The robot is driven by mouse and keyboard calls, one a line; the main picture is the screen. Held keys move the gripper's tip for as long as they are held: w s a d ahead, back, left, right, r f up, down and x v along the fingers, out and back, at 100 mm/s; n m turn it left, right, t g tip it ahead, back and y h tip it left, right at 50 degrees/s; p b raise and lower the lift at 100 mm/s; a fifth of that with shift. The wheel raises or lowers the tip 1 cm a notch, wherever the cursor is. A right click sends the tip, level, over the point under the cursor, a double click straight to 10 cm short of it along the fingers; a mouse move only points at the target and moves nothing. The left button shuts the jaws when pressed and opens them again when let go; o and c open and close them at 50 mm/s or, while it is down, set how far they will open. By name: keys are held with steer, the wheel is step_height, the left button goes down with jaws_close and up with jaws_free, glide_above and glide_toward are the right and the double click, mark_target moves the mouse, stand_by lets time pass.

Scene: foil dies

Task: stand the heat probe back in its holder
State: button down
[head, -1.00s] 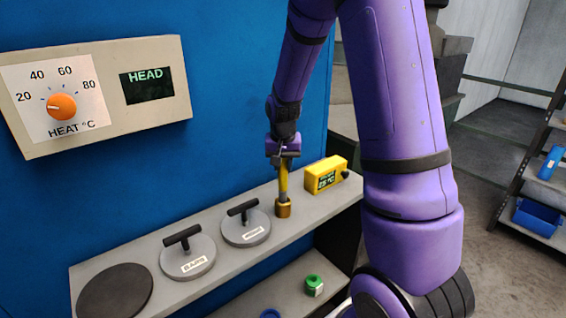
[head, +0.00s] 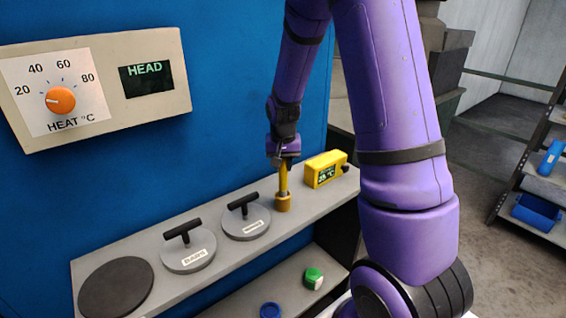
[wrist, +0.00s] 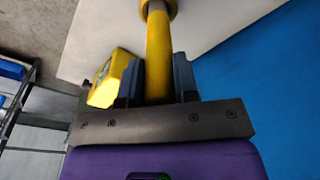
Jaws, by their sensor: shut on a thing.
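The heat probe (head: 283,180) is a yellow rod, upright, with its lower end at the brass-coloured holder (head: 283,203) on the grey shelf. My gripper (head: 283,160) is shut on the upper part of the probe. In the wrist view the probe (wrist: 159,55) runs between the two dark fingers of my gripper (wrist: 157,82) to the ring-shaped holder (wrist: 158,8) at the top edge. The probe's lower tip is hidden, and I cannot tell how deep it sits.
A yellow readout box (head: 326,169) stands close right of the holder. Two grey handled dies (head: 246,224) (head: 188,252) and a dark round plate (head: 116,288) lie to the left. A panel with an orange dial (head: 60,100) is on the blue wall. A green-topped item (head: 313,278) is on the lower shelf.

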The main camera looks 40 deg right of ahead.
steer(key=shift+f, duration=0.45)
steer(key=c, duration=0.8)
jaws_free()
steer(key=r, duration=0.6)
steer(key=s+r, duration=0.1)
steer(key=r, duration=0.2)
steer(key=shift+a+r, duration=0.3)
steer(key=shift+r, duration=0.55)
steer(key=s+a+r+n+t, duration=0.25)
steer(key=s+a+r, duration=0.55)
steer(key=s+r, duration=0.4)
steer(key=s+a+r+n, duration=0.1)
steer(key=s, duration=0.3)
steer(key=s+a+r+n+t, duration=0.1)
steer(key=s+a+n, duration=0.1)
steer(key=s, duration=0.3)
steer(key=s+a+r+n, duration=0.1)
steer(key=s, duration=0.3)
steer(key=shift+s+a+n+t+y, duration=0.2)
steer(key=shift+n+t+y, duration=0.05)
steer(key=shift+y, duration=0.15)
